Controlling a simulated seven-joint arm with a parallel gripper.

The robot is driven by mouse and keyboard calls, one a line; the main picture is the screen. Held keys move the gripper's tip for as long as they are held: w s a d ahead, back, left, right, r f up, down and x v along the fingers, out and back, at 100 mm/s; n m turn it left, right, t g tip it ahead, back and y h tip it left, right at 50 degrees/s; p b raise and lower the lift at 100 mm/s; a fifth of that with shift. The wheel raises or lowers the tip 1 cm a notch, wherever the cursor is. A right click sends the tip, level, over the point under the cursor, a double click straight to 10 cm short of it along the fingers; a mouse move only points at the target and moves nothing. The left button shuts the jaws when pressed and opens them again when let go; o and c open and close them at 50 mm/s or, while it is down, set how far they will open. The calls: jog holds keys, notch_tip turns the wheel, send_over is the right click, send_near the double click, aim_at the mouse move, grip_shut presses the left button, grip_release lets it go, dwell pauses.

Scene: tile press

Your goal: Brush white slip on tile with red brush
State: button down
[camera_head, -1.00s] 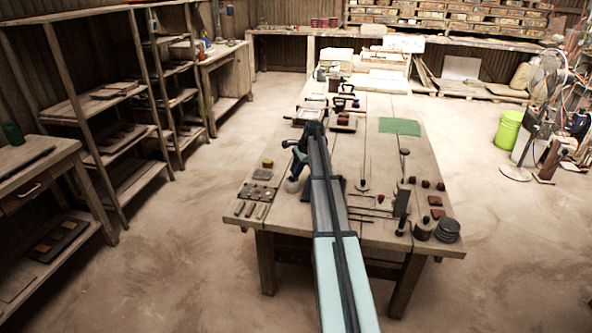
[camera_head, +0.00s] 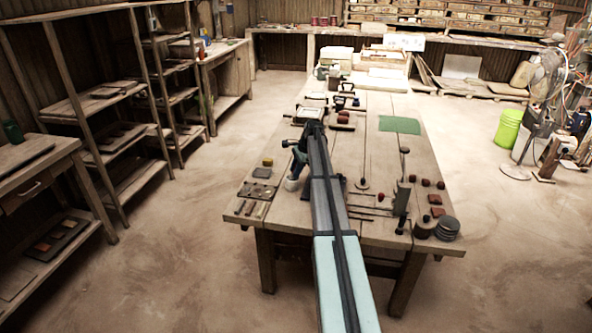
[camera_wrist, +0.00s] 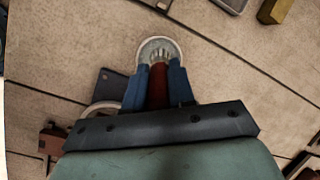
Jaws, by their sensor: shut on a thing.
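My gripper (camera_wrist: 155,88) is shut on the red brush (camera_wrist: 157,85), with a blue finger on each side of the handle. The brush points down at a pale round cup (camera_wrist: 143,66); light bristles show within its rim. Whether they touch the white slip I cannot tell. In the head view, my gripper (camera_head: 294,172) is low over the table, just above the white cup (camera_head: 292,185). Small tiles (camera_head: 250,208) lie at the table's front left corner, left of the cup. Dark red tiles (camera_head: 437,212) lie at the right edge. Which tile the task means is unclear.
A yellow block (camera_head: 267,162) stands left of my gripper and shows in the wrist view (camera_wrist: 277,8). A dark flat piece (camera_wrist: 112,84) lies beside the cup. An upright press-like tool (camera_head: 402,198) and round dark discs (camera_head: 447,229) stand at the front right. A green mat (camera_head: 400,125) lies farther back.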

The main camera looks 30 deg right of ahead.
jog(key=shift+r, duration=3.5)
jog(key=shift+a, duration=0.1)
